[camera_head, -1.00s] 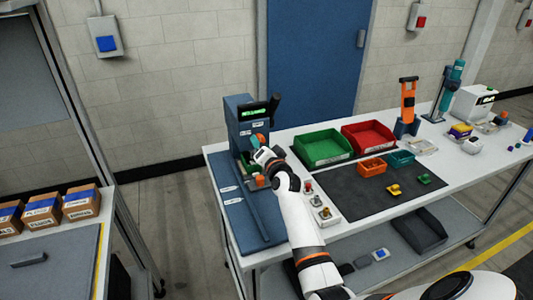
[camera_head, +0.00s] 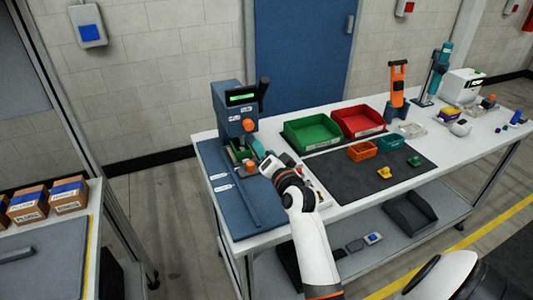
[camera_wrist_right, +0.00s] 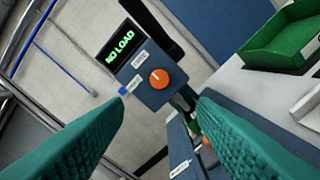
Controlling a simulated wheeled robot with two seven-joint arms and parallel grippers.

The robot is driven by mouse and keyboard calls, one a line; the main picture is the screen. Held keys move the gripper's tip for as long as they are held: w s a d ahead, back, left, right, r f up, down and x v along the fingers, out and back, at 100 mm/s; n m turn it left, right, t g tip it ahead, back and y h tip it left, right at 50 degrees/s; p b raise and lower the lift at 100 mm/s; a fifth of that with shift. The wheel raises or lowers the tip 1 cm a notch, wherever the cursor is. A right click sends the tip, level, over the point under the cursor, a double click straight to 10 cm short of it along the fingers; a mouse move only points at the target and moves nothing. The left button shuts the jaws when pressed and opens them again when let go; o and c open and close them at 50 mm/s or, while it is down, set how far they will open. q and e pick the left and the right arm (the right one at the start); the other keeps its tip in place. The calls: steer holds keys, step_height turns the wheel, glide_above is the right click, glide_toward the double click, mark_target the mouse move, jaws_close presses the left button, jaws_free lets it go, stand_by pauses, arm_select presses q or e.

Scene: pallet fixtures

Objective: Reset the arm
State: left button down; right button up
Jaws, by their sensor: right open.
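My right arm (camera_head: 315,250) reaches up from the bottom of the head view over the front of the table. My right gripper (camera_head: 258,158) is at the blue test fixture (camera_head: 229,108), in front of its lower part. In the right wrist view the two green fingers (camera_wrist_right: 160,128) stand wide apart with nothing between them. Another orange knob (camera_head: 251,167) shows low beside the gripper. My left gripper is not in view.
A green bin (camera_head: 311,132) and a red bin (camera_head: 358,121) stand right of the fixture, with small orange and teal trays before them. A dark mat (camera_head: 345,183) holds a yellow and a green part. Boxes (camera_head: 69,195) stand on the left table.

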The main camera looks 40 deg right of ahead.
stand_by(0.3)
steer(key=s+a+f+n+g+y, duration=0.5)
steer(key=s+a+f+n+g, duration=0.3)
steer(key=s+a+f, duration=0.45)
steer(key=s+a+f+n+g, duration=0.3)
steer(key=s, duration=0.7)
steer(key=s+a+f+n+g, duration=0.2)
steer(key=s+a+n+g, duration=0.1)
steer(key=s, duration=0.6)
step_height(320, 180, down, 28)
steer(key=s+g, duration=0.1)
steer(key=s, duration=0.1)
steer(key=s+d+f+g+b, duration=0.1)
steer(key=s+d+f, duration=0.1)
steer(key=s+f, duration=1.2)
steer(key=shift+s+d+f+h, duration=0.3)
steer(key=shift+s+f, duration=0.1)
steer(key=shift+s, duration=0.45)
